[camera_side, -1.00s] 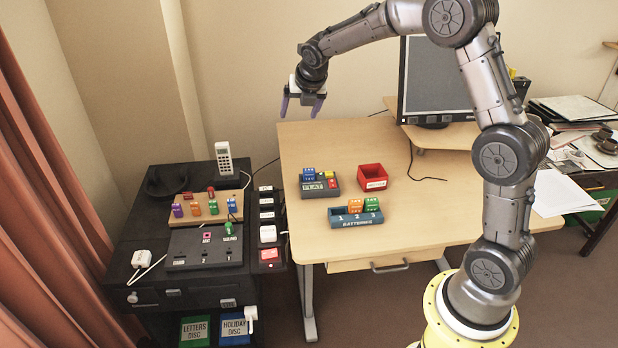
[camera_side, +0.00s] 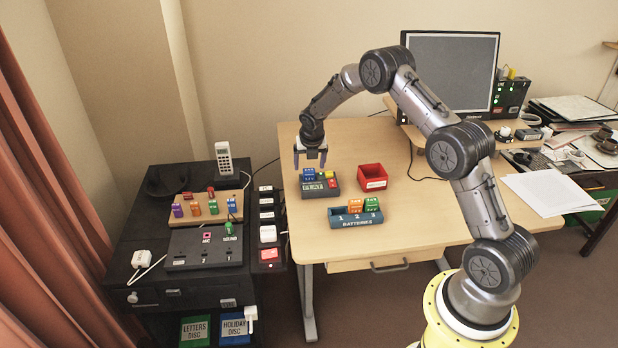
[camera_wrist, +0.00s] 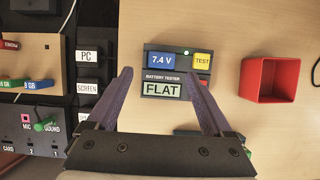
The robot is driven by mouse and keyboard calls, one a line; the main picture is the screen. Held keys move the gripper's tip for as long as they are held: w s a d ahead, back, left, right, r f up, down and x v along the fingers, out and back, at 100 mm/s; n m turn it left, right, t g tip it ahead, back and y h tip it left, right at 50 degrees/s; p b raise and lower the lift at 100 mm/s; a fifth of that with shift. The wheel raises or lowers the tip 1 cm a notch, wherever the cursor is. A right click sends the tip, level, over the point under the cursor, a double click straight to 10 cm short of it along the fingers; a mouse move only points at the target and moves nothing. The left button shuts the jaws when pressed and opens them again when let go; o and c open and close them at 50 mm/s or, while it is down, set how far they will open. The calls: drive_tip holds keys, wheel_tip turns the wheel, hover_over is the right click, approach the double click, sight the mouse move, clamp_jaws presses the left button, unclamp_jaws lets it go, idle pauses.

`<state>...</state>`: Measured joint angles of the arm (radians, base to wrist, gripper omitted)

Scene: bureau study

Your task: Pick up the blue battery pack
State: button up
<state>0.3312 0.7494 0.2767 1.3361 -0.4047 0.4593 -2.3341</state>
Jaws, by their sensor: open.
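The blue battery pack (camera_side: 309,175) sits in the left part of the grey battery tester (camera_side: 333,192). In the wrist view the pack (camera_wrist: 160,59) shows from above, marked "7.4 V". The tester's display (camera_wrist: 162,89) reads "FLAT", and a yellow TEST button (camera_wrist: 203,61) is to the pack's right. My gripper (camera_side: 310,162) is open and empty above the tester, pointing down, its fingers spread to either side of the pack in the side view. In the wrist view my fingertips (camera_wrist: 158,72) appear left and right of the pack; whether they touch it cannot be told.
An empty red bin (camera_side: 373,170) stands right of the tester. A blue "BATTERIES" tray (camera_side: 356,222) in front holds an orange pack (camera_side: 355,205) and a green pack (camera_side: 372,204); slot 1 looks empty. A monitor (camera_side: 450,75) stands behind.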

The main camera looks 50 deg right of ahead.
sight(309, 170)
drive_tip(key=shift+d+x, duration=0.2)
drive_tip(key=shift+x, duration=2.5)
drive_tip(key=shift+w+r, duration=0.1)
drive_tip(key=shift+c, duration=0.3)
clamp_jaws()
drive_tip(key=shift+r, duration=0.2)
drive_tip(key=shift+r, duration=0.6)
drive_tip(key=s+a+r, duration=0.2)
drive_tip(key=s+r, duration=0.3)
drive_tip(key=s, duration=0.1)
drive_tip(key=s+a+r, duration=0.3)
drive_tip(key=s+r, duration=0.3)
drive_tip(key=s, duration=0.1)
drive_tip(key=shift+a+r, duration=0.25)
drive_tip(key=shift+a, duration=0.1)
